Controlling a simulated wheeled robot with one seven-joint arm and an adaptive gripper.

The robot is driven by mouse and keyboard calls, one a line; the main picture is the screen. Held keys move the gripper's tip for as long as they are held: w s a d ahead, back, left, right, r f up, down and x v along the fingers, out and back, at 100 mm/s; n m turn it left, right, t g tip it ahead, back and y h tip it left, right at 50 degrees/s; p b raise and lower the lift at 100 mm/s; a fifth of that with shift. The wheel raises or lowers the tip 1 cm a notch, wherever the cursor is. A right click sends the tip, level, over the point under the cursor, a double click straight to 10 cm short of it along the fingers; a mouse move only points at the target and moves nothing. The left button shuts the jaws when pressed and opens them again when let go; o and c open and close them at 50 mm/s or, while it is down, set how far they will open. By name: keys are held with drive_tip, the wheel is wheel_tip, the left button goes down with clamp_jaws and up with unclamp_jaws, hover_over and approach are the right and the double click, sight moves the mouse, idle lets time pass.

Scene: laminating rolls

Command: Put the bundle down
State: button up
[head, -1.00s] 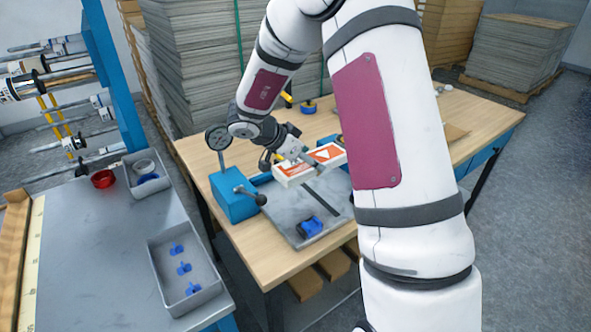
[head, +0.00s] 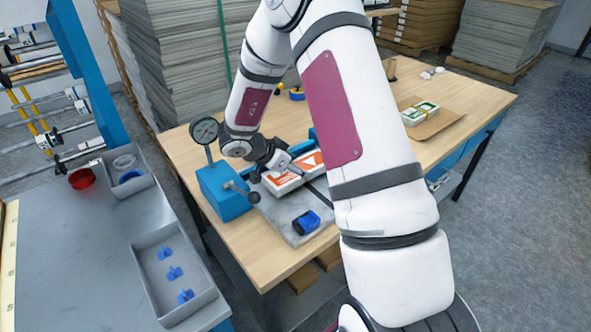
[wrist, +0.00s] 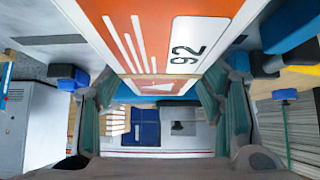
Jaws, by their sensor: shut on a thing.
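The bundle (head: 309,161) is a white and orange stack. In the head view it is low over, or on, the grey plate (head: 281,221) of the blue device, and I cannot tell whether it touches. My gripper (head: 287,168) is shut on it. In the wrist view the bundle (wrist: 150,38) fills the upper middle, with white stripes and the number 92 on its face. The dark green fingers of my gripper (wrist: 158,108) stand on both sides of it. My arm hides part of the table behind.
A blue device with a round gauge (head: 204,131) stands at the plate's left. A blue and black block (head: 306,222) lies on the plate's front. A green and white stack (head: 420,110) lies on cardboard at the right. A grey tray (head: 160,300) holds blue pieces at the left.

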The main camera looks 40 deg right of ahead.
drive_tip(key=shift+f, duration=0.35)
drive_tip(key=shift+f, duration=0.15)
drive_tip(key=o, duration=1.5)
drive_tip(key=shift+o, duration=0.2)
